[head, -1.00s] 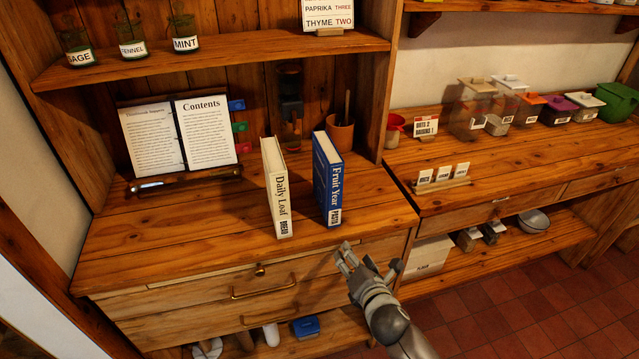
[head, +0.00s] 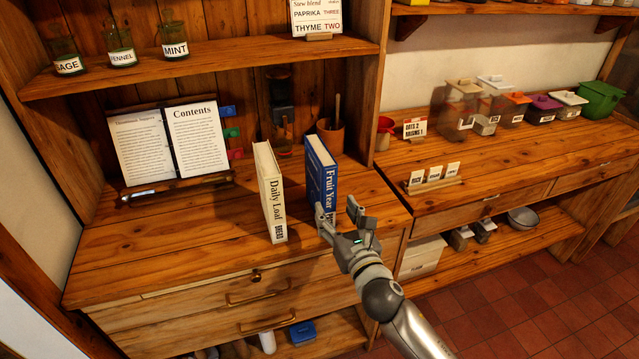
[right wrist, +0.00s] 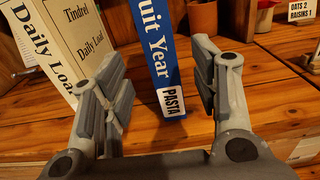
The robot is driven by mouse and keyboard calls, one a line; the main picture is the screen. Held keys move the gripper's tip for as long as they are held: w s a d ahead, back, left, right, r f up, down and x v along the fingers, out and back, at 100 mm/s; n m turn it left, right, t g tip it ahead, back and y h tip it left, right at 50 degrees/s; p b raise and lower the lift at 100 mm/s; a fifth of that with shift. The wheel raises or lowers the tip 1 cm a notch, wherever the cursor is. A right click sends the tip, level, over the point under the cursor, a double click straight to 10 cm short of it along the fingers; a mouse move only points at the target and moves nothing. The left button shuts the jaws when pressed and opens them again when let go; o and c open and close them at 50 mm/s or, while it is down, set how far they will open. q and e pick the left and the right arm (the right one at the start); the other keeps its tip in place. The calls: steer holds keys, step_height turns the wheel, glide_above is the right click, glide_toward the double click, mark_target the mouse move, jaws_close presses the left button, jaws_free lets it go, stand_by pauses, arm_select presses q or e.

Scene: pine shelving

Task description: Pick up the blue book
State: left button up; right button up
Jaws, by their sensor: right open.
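The blue book (head: 319,172), titled "Fruit Year" with a "PASTA" label on its spine, stands upright on the wooden counter. My right gripper (head: 340,212) is open just in front of its lower spine. In the right wrist view the blue book (right wrist: 158,55) shows between the two spread fingers of my right gripper (right wrist: 160,95), ahead of them, with clear gaps on both sides. The gripper hides part of the book's lower spine in the head view. My left gripper is not in view.
A cream "Daily Loaf" book (head: 270,190) stands close to the left of the blue one. Behind them are an open recipe book (head: 170,145) on a stand and a brown pot (head: 330,138). The counter (head: 170,235) is clear at the front left.

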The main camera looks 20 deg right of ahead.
mark_target(329, 199)
steer(key=shift+w+r, duration=0.2)
steer(key=shift+w, duration=0.2)
steer(key=w, duration=0.4)
steer(key=shift+w+a+f+p, duration=0.1)
steer(key=shift+w+p, duration=0.25)
steer(key=shift+w, duration=0.05)
steer(key=shift+w+f+p, duration=0.15)
steer(key=shift+w+p, duration=0.4)
steer(key=shift+w, duration=2.05)
steer(key=shift+c, duration=0.2)
jaws_close()
